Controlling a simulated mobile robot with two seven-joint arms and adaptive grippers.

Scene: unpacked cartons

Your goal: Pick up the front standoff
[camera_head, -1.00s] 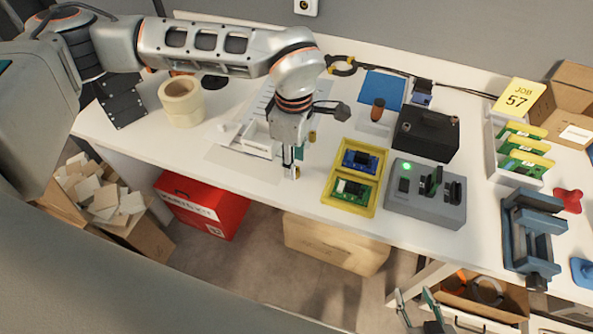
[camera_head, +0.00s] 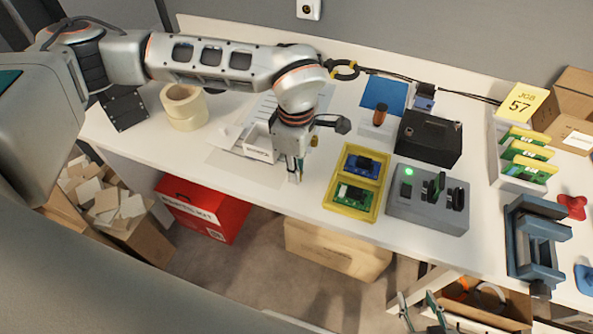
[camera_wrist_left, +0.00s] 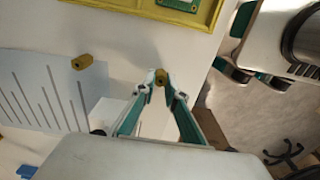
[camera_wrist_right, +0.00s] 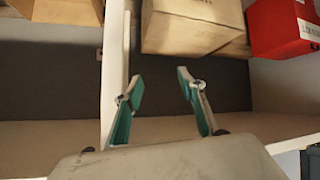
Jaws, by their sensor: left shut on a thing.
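The front standoff (camera_wrist_left: 161,77) is a small brass-coloured post with a hole in its end. In the left wrist view it sits between the fingertips of my left gripper (camera_wrist_left: 160,84), which is shut on it. In the head view, my left gripper (camera_head: 295,178) points down at the front edge of the white table, left of the yellow tray; its fingers mostly hide the standoff there. A second brass standoff (camera_wrist_left: 82,62) stands apart, beside the lined sheet; it also shows in the head view (camera_head: 314,141). My right gripper (camera_wrist_right: 160,86) is open and empty, low in front of the table.
The yellow tray (camera_head: 333,207) with two circuit boards is just right of my left gripper. A grey fixture (camera_head: 425,212) with a green light stands beyond it. A black box (camera_head: 430,137) and a blue vise (camera_head: 533,240) are further right. Tape rolls (camera_head: 184,107) stand left.

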